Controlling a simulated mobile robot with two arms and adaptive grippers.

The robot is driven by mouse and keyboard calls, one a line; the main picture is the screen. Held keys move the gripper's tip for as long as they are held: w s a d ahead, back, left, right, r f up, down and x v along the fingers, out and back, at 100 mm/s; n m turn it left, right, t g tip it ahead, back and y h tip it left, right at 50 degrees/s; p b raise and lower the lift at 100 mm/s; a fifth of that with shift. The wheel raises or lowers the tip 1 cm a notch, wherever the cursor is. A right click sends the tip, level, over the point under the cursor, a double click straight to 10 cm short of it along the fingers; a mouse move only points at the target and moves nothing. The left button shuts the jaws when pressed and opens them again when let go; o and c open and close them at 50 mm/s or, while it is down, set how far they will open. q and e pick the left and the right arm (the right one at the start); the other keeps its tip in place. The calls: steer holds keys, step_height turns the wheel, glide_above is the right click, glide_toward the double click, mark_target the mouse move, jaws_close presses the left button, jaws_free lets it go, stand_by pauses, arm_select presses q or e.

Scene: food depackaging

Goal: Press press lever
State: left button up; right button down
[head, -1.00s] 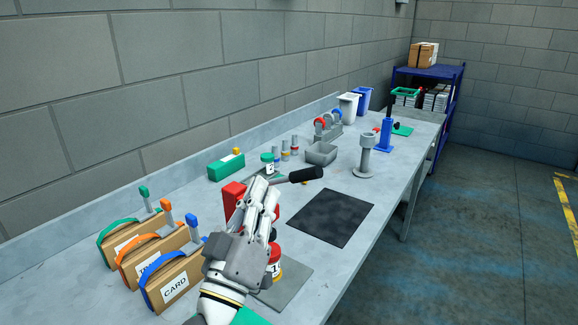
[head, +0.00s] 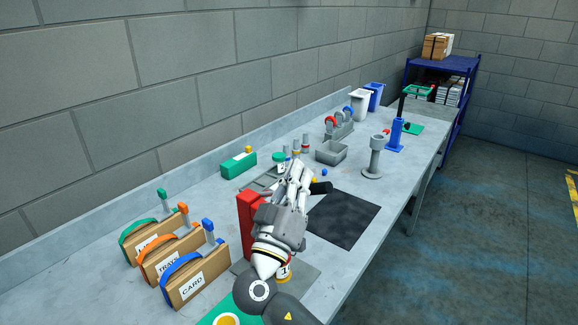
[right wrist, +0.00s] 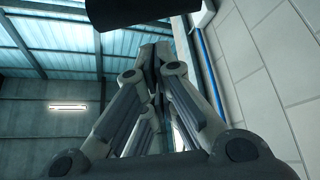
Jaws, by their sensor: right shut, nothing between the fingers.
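The press is a red upright block (head: 247,222) on a grey base plate (head: 305,274), near the front of the bench. The end of its black lever handle (head: 321,188) sticks out to the right, over the dark mat's upper edge. My right gripper (head: 301,165) is shut and empty. It covers most of the lever in the head view, so I cannot tell whether it touches it. In the right wrist view the shut fingertips (right wrist: 156,50) show, with a dark handle-like shape (right wrist: 125,12) above them. My left gripper is not in view.
Card-labelled boxes with coloured straps (head: 190,285) stand at left. A dark mat (head: 347,222) lies right of the press. A grey bin (head: 331,153) and grey stand (head: 375,160) are farther back.

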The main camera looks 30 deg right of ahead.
steer(key=shift+s+d+f, duration=0.3)
steer(key=shift+s+f, duration=0.1)
steer(key=shift+f, duration=0.35)
steer(key=s+d+f+m+g+h+b, duration=0.1)
steer(key=f+b, duration=0.8)
steer(key=b, duration=1.3)
steer(key=shift+s+d+f+m+g+h, duration=0.25)
steer(key=shift+s+m+g+h, duration=0.3)
steer(key=shift+s+m, duration=1.05)
steer(key=shift+w+m, duration=0.3)
steer(key=v, duration=0.7)
steer(key=shift+a, duration=0.25)
